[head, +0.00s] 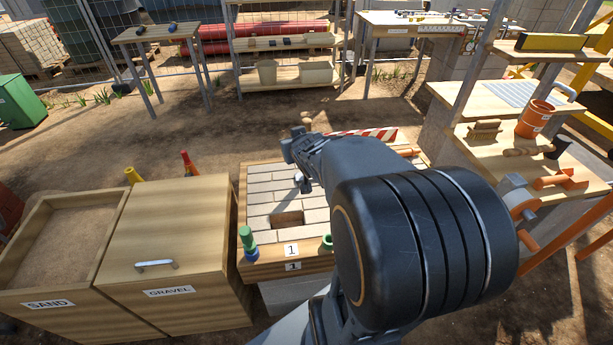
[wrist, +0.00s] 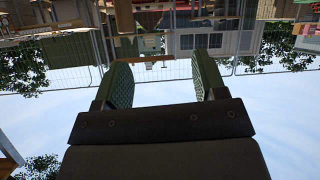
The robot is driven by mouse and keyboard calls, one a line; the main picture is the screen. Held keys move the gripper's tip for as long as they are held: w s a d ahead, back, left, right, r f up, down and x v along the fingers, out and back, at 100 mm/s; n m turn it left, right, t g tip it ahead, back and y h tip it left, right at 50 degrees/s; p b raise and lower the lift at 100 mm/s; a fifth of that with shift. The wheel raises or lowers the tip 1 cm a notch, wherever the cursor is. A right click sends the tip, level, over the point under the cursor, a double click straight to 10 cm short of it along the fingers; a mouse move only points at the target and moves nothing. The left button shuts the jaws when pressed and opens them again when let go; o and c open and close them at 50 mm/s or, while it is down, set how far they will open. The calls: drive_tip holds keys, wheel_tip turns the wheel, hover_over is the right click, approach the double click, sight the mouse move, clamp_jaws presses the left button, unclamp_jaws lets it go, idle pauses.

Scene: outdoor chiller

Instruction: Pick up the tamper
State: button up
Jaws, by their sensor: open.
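My gripper (head: 293,150) is at the end of my arm, over the far part of the brick-topped bench (head: 262,200) in the head view. In the wrist view its two green-padded fingers (wrist: 164,82) are apart with nothing between them. I cannot pick out the tamper for certain. A small wooden knob-topped thing (head: 306,119) shows just behind my gripper and may be a handle; its lower part is hidden by my arm. Green and blue pieces (head: 248,240) stand at the bench's front left corner, beside a label marked 1.
Sand (head: 70,235) and gravel (head: 175,240) boxes stand at left. A right-hand workbench holds an orange bucket (head: 534,119) and wooden tools (head: 485,131). Shelves (head: 285,75) and tables line the fence. Bare ground (head: 120,130) lies between. My arm hides much of the bench's right side.

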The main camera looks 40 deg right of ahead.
sight(304, 124)
drive_tip(key=w+d+f+t+b, duration=0.2)
drive_tip(key=d+f+t+b, duration=0.4)
drive_tip(key=d, duration=0.3)
drive_tip(key=w+d+f+y+b, duration=0.1)
drive_tip(key=w+d, duration=0.2)
drive_tip(key=w, duration=1)
drive_tip(key=shift+d+f+n, duration=0.25)
drive_tip(key=shift+d+n, duration=0.05)
drive_tip(key=shift+d, duration=0.05)
drive_tip(key=shift+c, duration=0.2)
clamp_jaws()
drive_tip(key=shift+r, duration=0.25)
